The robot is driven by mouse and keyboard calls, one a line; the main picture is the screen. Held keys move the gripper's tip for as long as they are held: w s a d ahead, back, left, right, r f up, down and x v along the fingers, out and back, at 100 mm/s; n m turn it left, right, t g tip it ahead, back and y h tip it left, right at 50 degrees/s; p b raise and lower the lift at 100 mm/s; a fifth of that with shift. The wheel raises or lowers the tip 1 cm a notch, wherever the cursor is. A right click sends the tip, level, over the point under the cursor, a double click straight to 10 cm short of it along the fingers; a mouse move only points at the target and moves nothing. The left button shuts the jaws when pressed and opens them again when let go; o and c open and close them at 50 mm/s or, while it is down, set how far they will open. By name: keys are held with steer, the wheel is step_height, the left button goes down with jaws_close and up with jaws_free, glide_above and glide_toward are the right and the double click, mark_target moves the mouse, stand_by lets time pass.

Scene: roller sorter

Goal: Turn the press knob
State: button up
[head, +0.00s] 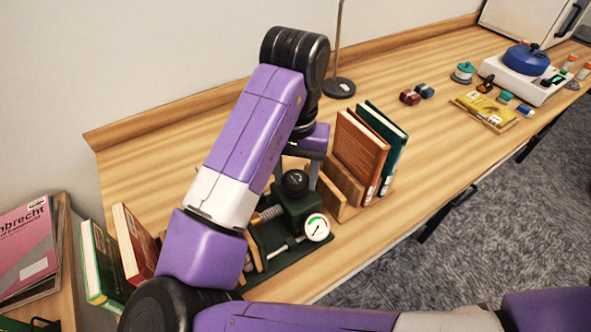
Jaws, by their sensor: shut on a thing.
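A dark green press (299,207) stands on a flat base on the wooden bench, with a round white gauge (317,227) on its front and a brass-coloured spring at its left. The black press knob (295,181) sits on top of the press. My gripper (302,166) points down from above, right at the knob, and is shut on it. My arm hides much of the hand and the left part of the press, so the finger contact shows only in part.
Orange and green books (361,152) stand in a wooden holder close right of the press. More books (137,243) stand at the left. A lamp stand (339,88) is behind. Small items and a blue pot (526,60) lie far right. The bench between is clear.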

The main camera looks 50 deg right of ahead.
steer(key=m, duration=0.4)
steer(key=shift+m, duration=0.3)
steer(key=m, duration=0.3)
steer(key=shift+m, duration=0.4)
steer(key=m, duration=0.4)
steer(key=m+b, duration=0.1)
steer(key=m, duration=0.4)
steer(key=shift+b, duration=0.35)
steer(key=m+b, duration=0.1)
steer(key=m, duration=0.3)
steer(key=shift+m, duration=0.3)
steer(key=m+b, duration=0.1)
steer(key=m, duration=0.2)
steer(key=shift+m+b, duration=0.3)
steer(key=shift+b, duration=0.05)
steer(key=m+b, duration=0.1)
steer(key=m, duration=0.3)
steer(key=shift+m+b, duration=0.75)
steer(key=shift+m, duration=1.35)
